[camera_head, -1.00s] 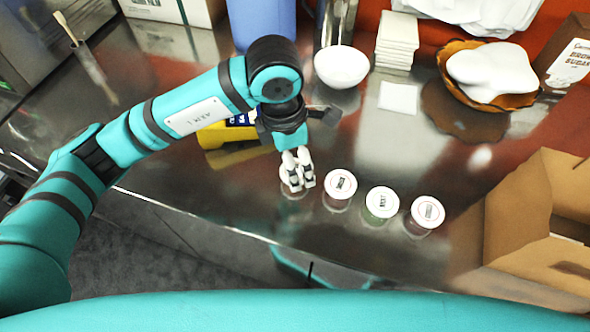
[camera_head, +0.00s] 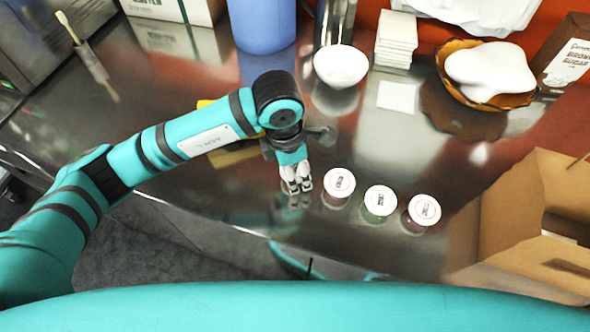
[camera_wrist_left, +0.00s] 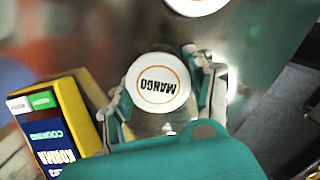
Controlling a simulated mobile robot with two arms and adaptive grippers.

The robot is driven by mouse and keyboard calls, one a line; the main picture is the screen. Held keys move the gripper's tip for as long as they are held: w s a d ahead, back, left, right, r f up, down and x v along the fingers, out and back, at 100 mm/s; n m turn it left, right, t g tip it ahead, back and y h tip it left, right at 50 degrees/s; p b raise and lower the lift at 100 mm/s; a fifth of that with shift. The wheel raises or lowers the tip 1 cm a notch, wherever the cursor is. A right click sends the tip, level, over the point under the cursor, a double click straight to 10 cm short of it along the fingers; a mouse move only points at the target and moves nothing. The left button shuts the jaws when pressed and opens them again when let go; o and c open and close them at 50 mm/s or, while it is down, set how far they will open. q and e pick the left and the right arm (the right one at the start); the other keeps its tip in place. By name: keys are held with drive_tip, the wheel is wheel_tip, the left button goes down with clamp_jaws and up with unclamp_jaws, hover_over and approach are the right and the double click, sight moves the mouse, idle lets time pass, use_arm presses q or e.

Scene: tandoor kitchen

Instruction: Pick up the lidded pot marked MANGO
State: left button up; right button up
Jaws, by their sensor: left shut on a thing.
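The MANGO pot shows in the left wrist view as a round white lid (camera_wrist_left: 158,82) with an orange ring and dark letters. Its body below the lid is mostly hidden. My left gripper (camera_wrist_left: 163,98) has one finger on each side of the pot and is shut on it. In the head view my left gripper (camera_head: 296,186) is low over the steel counter, left of the other pots, and covers most of the MANGO pot. I cannot tell whether the pot touches the counter. My right gripper is not in view.
Three white-lidded pots (camera_head: 339,183), (camera_head: 380,200), (camera_head: 424,210) stand in a row to the right. A yellow and blue box (camera_wrist_left: 72,115) is close on the left. A white bowl (camera_head: 341,66) stands behind, and an open cardboard box (camera_head: 505,215) is at the right.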

use_arm(q)
drive_tip(key=shift+r, duration=0.1)
drive_tip(key=c, duration=0.4)
